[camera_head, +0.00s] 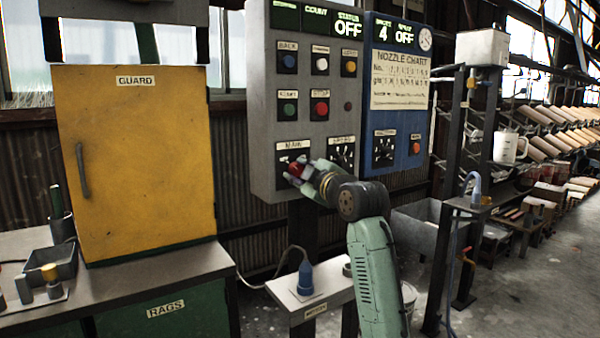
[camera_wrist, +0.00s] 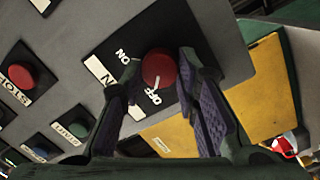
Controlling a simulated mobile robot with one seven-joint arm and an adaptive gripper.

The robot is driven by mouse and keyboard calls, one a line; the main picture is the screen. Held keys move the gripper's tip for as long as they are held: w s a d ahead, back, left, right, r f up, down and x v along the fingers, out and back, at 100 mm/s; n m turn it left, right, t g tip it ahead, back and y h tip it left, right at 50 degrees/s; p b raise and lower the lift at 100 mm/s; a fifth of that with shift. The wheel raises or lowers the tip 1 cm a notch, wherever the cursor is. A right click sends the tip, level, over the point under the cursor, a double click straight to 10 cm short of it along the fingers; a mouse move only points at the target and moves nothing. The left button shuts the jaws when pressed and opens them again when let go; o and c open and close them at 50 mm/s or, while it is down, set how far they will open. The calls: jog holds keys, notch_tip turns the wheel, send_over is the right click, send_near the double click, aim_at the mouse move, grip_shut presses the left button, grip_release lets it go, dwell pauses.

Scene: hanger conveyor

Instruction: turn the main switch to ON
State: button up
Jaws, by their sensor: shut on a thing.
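The main switch (camera_head: 296,168) is a red knob on a black plate at the lower left of the grey control panel (camera_head: 262,120). In the wrist view the red knob (camera_wrist: 159,68) sits between my fingertips, with ON and OFF printed beside it. My gripper (camera_head: 303,173) is shut on the knob, with a finger on either side (camera_wrist: 157,75). The status display (camera_head: 348,26) above reads OFF. The fingers and wrist partly cover the switch in the head view.
A dial (camera_head: 342,153) sits right of the switch, and green and red push buttons (camera_head: 320,108) are above. A blue panel (camera_head: 398,120) adjoins on the right. The yellow guard cabinet (camera_head: 140,170) stands left.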

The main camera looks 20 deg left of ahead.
jog(key=shift+c, duration=1.1)
jog(key=shift+r+m+p, duration=0.15)
jog(key=shift+m+p, duration=0.45)
jog(key=m+p, duration=0.5)
jog(key=m, duration=0.1)
jog(key=shift+w+r+m+g, duration=0.1)
jog(key=shift+r+m+g, duration=0.05)
jog(key=shift+m+g, duration=0.15)
jog(key=m+p, duration=0.3)
jog(key=m, duration=0.1)
jog(key=shift+g, duration=0.3)
jog(key=m+p, duration=0.4)
jog(key=m, duration=0.1)
jog(key=shift+w+d+g, duration=0.1)
jog(key=shift+g, duration=0.2)
jog(key=shift+f, duration=0.2)
